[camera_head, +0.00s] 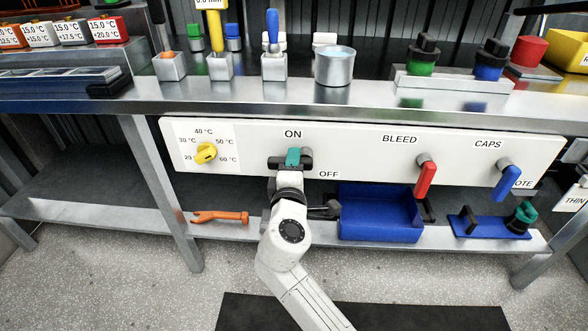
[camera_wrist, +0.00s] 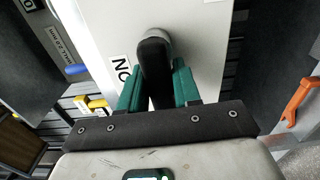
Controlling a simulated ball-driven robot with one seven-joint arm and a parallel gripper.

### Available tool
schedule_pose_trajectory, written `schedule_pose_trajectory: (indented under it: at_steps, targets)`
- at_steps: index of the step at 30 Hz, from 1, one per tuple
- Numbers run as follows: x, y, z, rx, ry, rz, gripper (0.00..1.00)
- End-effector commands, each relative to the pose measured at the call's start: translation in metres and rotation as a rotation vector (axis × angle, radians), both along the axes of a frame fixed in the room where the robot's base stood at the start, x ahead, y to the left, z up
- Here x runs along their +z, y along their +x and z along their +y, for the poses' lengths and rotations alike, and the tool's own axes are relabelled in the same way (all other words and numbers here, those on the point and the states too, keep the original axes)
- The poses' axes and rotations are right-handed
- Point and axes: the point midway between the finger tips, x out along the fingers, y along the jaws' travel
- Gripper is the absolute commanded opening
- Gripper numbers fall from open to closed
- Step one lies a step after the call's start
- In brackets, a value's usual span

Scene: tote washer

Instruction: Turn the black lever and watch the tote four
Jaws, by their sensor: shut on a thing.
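The black lever (camera_head: 306,162) sits on the white panel (camera_head: 360,150), just below the word ON; OFF is printed lower to its right. My gripper (camera_head: 292,157) is at the lever, its teal fingers hiding part of it in the head view. In the wrist view the dark rounded lever (camera_wrist: 154,58) stands between the two teal fingers of my gripper (camera_wrist: 157,85), which are shut on it. The lever's exact angle is hard to tell. I cannot make out a tote marked four.
A yellow dial (camera_head: 206,152) is left on the panel; a red lever (camera_head: 425,176) and a blue lever (camera_head: 507,181) are to the right. Below, a shelf holds an orange wrench (camera_head: 219,216) and a blue bin (camera_head: 380,228). Cups and valves line the steel counter (camera_head: 350,101) above.

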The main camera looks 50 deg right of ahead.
Motion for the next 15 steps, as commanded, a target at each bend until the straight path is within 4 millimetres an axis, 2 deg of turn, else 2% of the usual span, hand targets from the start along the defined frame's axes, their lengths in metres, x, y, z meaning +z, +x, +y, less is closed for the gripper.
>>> schedule_pose_trajectory:
  at_steps: [15]
  targets:
    - [-0.0011, -0.0011, -0.0006, -0.003, 0.032, -0.032, 0.00]
